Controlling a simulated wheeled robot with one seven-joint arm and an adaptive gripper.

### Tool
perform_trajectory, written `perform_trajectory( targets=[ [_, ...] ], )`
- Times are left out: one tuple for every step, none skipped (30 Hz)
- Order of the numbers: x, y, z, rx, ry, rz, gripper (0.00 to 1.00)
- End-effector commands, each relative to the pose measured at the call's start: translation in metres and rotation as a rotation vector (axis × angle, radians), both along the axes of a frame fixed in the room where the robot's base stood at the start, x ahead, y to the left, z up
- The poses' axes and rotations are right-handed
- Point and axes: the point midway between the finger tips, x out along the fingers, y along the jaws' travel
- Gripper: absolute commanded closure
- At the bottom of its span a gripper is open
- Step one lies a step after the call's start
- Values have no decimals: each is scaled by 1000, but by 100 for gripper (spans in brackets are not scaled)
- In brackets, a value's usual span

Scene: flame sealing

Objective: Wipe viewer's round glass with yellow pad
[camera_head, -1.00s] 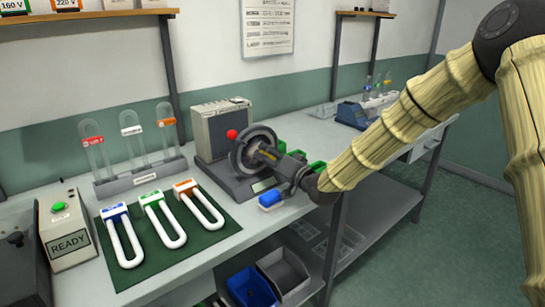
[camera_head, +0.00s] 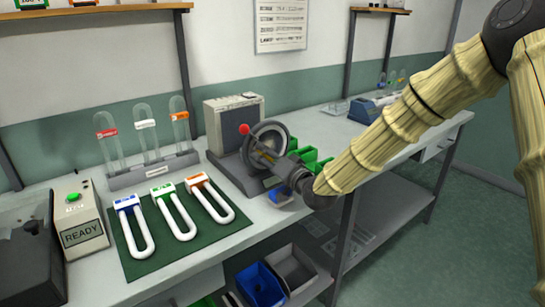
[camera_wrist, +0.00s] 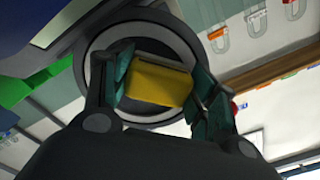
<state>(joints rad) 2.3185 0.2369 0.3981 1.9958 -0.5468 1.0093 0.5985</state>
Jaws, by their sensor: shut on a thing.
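The viewer (camera_head: 232,125) is a grey box with a red knob and a round glass in a dark ring (camera_head: 270,134) on its front. My gripper (camera_wrist: 160,85) is shut on the yellow pad (camera_wrist: 158,80), which lies between its two fingers. In the wrist view the pad is in front of the round glass (camera_wrist: 144,117) and covers its middle. I cannot tell whether the pad touches the glass.
A green mat (camera_head: 151,262) with several white U-shaped tubes lies left of the viewer. A rack (camera_head: 150,172) of glass tubes stands behind it. A READY box (camera_head: 80,215) is at the left. Green bins (camera_head: 309,155) and a blue block (camera_head: 280,195) sit near my gripper.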

Motion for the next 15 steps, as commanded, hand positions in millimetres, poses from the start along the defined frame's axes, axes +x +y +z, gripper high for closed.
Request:
perform_trajectory(
  targets=[
    [-2, 5, 1, 0, -2, 4, 61],
    [-3, 7, 1, 0, -3, 5, 61],
    [-3, 8, 1, 0, -3, 6, 61],
    [-3, 9, 2, 0, -3, 6, 61],
    [-4, 9, 2, 0, -3, 6, 61],
    [-4, 9, 4, 0, -3, 6, 61],
    [-4, 9, 5, 0, -3, 6, 60],
    [-4, 9, 7, 0, -4, 6, 60],
    [-4, 8, 9, 0, -4, 6, 60],
    [-4, 8, 11, 0, -4, 6, 60],
    [-4, 8, 12, 1, -5, 6, 60],
    [-4, 7, 13, 0, -5, 6, 60],
    [-4, 7, 13, 0, -5, 4, 60],
    [-4, 6, 13, 1, -5, 4, 60],
    [-3, 4, 13, 1, -5, 3, 60]
  ],
)
